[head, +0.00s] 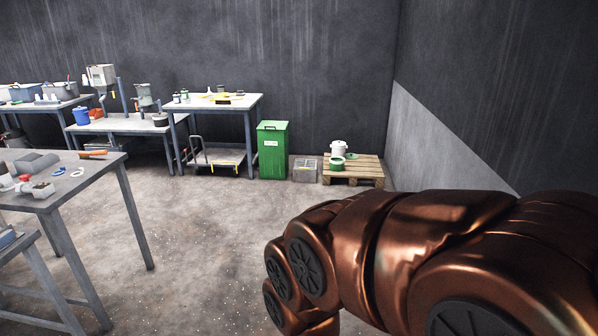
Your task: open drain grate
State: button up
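No drain grate can be made out in the head view. The open stretch of concrete floor (190,240) shows no clear grate, and my arm hides the floor at the lower right. My copper-coloured arm reaches in from the right edge to the lower middle. My gripper is not visible; the arm's end runs out of the bottom of the picture.
A grey workbench (103,176) with tools stands at the left. Along the back wall are more benches (235,105), a low cart (215,160), a green bin (272,150), a grey crate (306,170) and a wooden pallet (366,169). The middle floor is clear.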

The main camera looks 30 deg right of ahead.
aim_at(313, 166)
jog(key=z, duration=0.2)
jog(key=i, duration=0.7)
jog(key=z, duration=0.75)
jog(key=i, duration=1.75)
jog(key=z, duration=0.5)
jog(key=i, duration=1.75)
jog(key=u, duration=0.35)
jog(key=i, duration=1.75)
jog(key=u, duration=0.8)
jog(key=i, duration=0.95)
jog(key=u, duration=0.25)
